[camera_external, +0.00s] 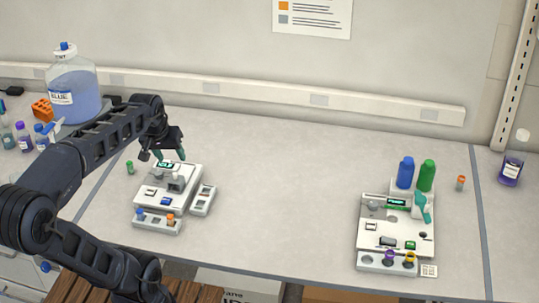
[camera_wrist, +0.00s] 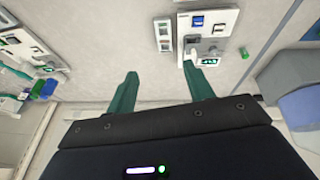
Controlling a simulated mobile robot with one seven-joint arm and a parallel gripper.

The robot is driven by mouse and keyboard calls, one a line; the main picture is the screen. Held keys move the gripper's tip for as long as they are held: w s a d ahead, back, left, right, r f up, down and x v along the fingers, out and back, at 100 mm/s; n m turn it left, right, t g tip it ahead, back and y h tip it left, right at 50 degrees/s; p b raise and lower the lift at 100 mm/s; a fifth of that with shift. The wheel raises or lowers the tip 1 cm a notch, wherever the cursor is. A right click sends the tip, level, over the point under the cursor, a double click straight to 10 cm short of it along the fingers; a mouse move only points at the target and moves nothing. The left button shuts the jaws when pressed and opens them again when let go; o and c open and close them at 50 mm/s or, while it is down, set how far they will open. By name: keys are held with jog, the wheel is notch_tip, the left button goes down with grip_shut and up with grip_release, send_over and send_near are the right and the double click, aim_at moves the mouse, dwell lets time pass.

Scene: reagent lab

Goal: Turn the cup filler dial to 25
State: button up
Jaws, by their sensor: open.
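Two white machines stand on the bench, and I cannot tell for sure which is the cup filler. The left machine (camera_external: 150,201) has a small lit green display, a grey upright part and a blue button; it also shows in the wrist view (camera_wrist: 222,45). The right machine (camera_external: 400,224) has a green-lit display, a teal lever and a round grey knob (camera_external: 373,205) that may be a dial. No dial setting is readable. My gripper (camera_external: 170,154) is open and empty, above the back of the left machine. Its teal fingers also show in the wrist view (camera_wrist: 158,68), apart from each other.
Small tube racks adjoin the left machine, with a loose green-capped tube (camera_external: 129,167) nearby. A blue bottle (camera_external: 405,173) and a green bottle (camera_external: 427,176) stand at the right machine. A large jug (camera_external: 75,90) stands back left. The bench between the machines is clear.

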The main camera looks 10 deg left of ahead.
jog(key=w+d+f+n+g+h, duration=0.2)
jog(key=w+d+n+g+h, duration=0.3)
jog(key=w+d, duration=1.9)
jog(key=n+g+y, duration=0.2)
jog(key=n, duration=0.3)
send_near(373, 203)
jog(key=shift+t, duration=0.3)
jog(key=x, duration=0.8)
jog(key=shift+s+d+f, duration=0.1)
jog(key=shift+s+f, duration=0.15)
jog(key=shift+s, duration=0.05)
jog(key=c, duration=1)
jog(key=shift+o, duration=0.2)
